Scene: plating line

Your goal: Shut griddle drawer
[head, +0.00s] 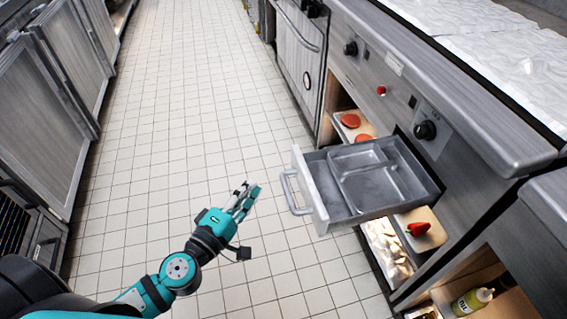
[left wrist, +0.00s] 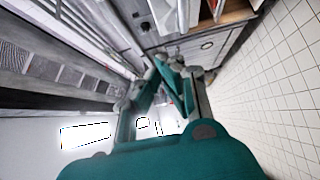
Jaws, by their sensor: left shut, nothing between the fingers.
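The griddle drawer (head: 318,205) is pulled out from the counter on the right in the head view. Its front panel and bar handle (head: 291,192) face left over the floor, and a metal tray (head: 370,178) sits inside it. My left gripper (head: 246,196) is shut and empty, to the left of the handle and apart from it. The left wrist view shows the left gripper's fingers (left wrist: 172,75) close up. My right gripper is not in view.
The griddle counter (head: 460,80) with knobs runs along the right. Shelves below hold red patties (head: 351,120), a red pepper (head: 418,229) and an oil bottle (head: 472,301). Steel cabinets (head: 45,115) line the left. The tiled floor (head: 180,100) between is clear.

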